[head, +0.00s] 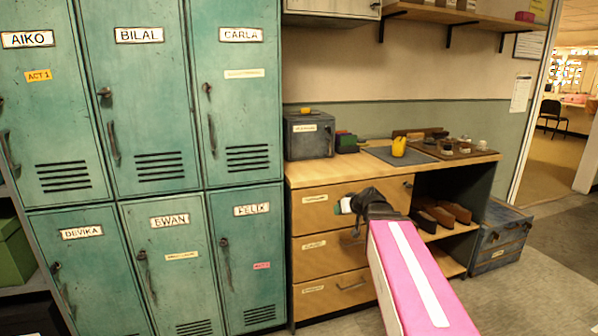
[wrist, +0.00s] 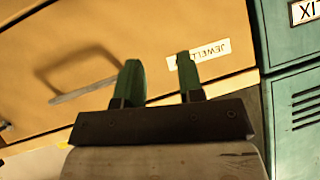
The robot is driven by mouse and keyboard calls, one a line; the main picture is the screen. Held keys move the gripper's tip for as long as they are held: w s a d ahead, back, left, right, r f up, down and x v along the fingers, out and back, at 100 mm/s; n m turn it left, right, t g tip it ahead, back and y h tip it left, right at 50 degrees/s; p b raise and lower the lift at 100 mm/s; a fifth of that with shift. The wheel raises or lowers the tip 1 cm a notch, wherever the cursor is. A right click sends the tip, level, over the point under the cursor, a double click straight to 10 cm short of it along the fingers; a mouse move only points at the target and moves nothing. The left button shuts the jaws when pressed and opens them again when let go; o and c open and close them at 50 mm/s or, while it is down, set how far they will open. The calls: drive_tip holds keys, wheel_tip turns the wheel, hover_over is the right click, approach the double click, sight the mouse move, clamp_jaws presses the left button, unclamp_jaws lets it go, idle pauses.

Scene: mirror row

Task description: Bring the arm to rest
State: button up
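My arm (head: 412,275), with its pink sleeve and white stripe, reaches out from the lower right of the head view. My gripper (wrist: 159,62) has two green fingers, spread apart with nothing between them. In the head view it is in front of the wooden drawer unit, at the height of the top drawer (head: 318,210), and the dark wrist hides part of the drawer fronts. The wrist view shows a drawer front (wrist: 60,35) with a label starting "JEWELL" and a bar handle (wrist: 85,95) beside the fingers. The fingers are not around the handle.
Teal lockers (head: 160,165) with name plates stand at the left, their doors shut. The countertop (head: 345,172) bears a grey box (head: 308,137), a yellow object (head: 399,147) and a tray (head: 455,149). Shoes (head: 445,212) lie on the open shelf.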

drive_tip(key=s+d+f+m+g+h, duration=0.1)
drive_tip(key=s+f+g, duration=0.3)
drive_tip(key=s+f, duration=0.6)
drive_tip(key=s+d+f+m+g+h, duration=0.1)
drive_tip(key=s+f+g+h, duration=0.3)
drive_tip(key=s+f, duration=0.5)
wheel_tip(320, 180, down, 3)
drive_tip(key=shift+s+d+f+m+g+h, duration=0.1)
drive_tip(key=shift+s+d+m+g+h, duration=0.25)
drive_tip(key=shift+m+g, duration=0.4)
